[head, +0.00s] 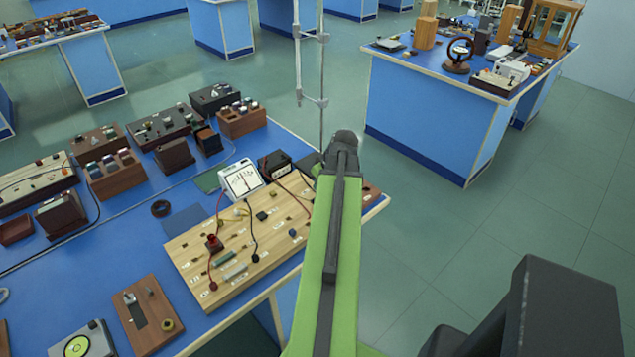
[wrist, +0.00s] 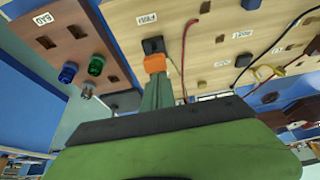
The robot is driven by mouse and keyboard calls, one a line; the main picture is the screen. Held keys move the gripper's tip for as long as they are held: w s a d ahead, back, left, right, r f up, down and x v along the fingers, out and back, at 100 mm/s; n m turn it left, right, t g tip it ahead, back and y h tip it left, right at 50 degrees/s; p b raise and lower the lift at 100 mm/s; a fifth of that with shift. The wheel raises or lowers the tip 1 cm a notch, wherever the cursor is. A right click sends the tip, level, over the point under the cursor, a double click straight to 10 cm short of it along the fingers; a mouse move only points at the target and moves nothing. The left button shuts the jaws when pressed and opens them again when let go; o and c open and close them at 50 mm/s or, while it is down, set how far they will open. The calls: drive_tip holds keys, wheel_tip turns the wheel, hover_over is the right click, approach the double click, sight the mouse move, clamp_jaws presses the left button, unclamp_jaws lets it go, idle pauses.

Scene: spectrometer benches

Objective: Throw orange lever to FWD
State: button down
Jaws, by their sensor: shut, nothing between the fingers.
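In the wrist view the orange lever (wrist: 155,63) stands on a small black base (wrist: 153,44) on the pale wooden board (wrist: 205,20). A white label (wrist: 146,18) beyond the base shows upside down and seems to read FWD. My gripper (wrist: 157,78) is shut, its narrow green fingers ending right at the orange lever. I cannot tell whether they touch it, nor which way the lever leans. In the head view my arm reaches past the board (head: 188,245) and hides the lever; my gripper's fingertips are hidden there too.
In the head view a white meter (head: 241,180) and a black box (head: 275,164) stand behind the board.

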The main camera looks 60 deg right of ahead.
drive_tip(key=shift+r, duration=0.15)
drive_tip(key=shift+r+p, duration=0.75)
drive_tip(key=shift+p, duration=0.1)
drive_tip(key=shift+f, duration=0.1)
drive_tip(key=w+d+r+p, duration=0.1)
drive_tip(key=w+r+p, duration=0.1)
drive_tip(key=w, duration=0.2)
drive_tip(key=s+a+r+p, duration=0.1)
drive_tip(key=s+r+p, duration=0.5)
drive_tip(key=r+p, duration=0.1)
drive_tip(key=shift+a+r, duration=0.15)
drive_tip(key=shift+a, duration=0.1)
drive_tip(key=shift+w, duration=0.1)
